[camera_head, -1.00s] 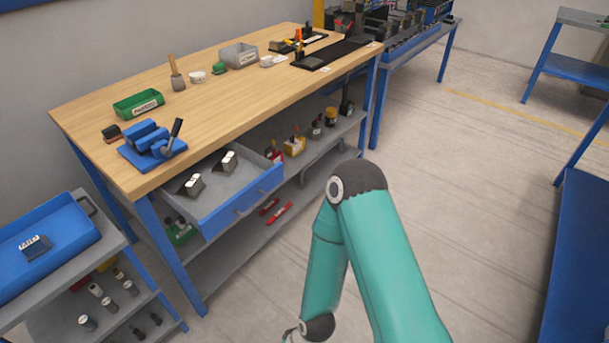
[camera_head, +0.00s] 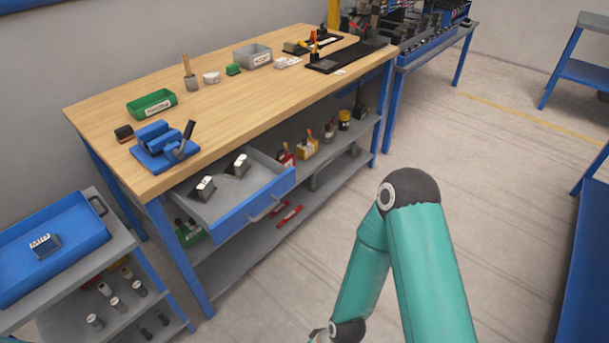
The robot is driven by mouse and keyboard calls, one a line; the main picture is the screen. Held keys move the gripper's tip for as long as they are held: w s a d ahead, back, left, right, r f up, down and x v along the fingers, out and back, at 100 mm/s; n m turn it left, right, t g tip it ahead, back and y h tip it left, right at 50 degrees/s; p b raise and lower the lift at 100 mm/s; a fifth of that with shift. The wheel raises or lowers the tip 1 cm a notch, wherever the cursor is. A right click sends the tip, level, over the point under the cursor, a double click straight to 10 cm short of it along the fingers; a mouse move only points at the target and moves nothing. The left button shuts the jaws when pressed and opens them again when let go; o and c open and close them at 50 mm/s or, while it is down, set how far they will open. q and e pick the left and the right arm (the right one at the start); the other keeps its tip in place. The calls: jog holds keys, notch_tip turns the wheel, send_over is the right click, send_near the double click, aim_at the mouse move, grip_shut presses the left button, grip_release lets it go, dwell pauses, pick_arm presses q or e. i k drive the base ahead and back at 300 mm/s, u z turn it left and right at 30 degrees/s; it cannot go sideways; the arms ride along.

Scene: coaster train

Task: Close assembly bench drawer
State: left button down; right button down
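The assembly bench (camera_head: 240,106) has a wooden top and blue legs. Its drawer (camera_head: 249,208), grey inside with a blue front and handles, is pulled out under the bench top. Two small dark items with white labels lie in the drawer, one at the left (camera_head: 203,187) and one farther back (camera_head: 238,165). My teal right arm stands to the right of the drawer, apart from it, with its lower end at the bottom edge. Neither gripper's fingers show in the picture.
A grey cart (camera_head: 127,243) with a blue tray (camera_head: 84,241) stands at the left, close to the bench. A blue vise (camera_head: 158,140) sits on the bench corner above the drawer. A blue table (camera_head: 590,270) stands at the right. The floor between is clear.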

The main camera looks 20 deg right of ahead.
aim_at(235, 203)
jog(key=i, duration=0.9)
jog(key=u, duration=0.05)
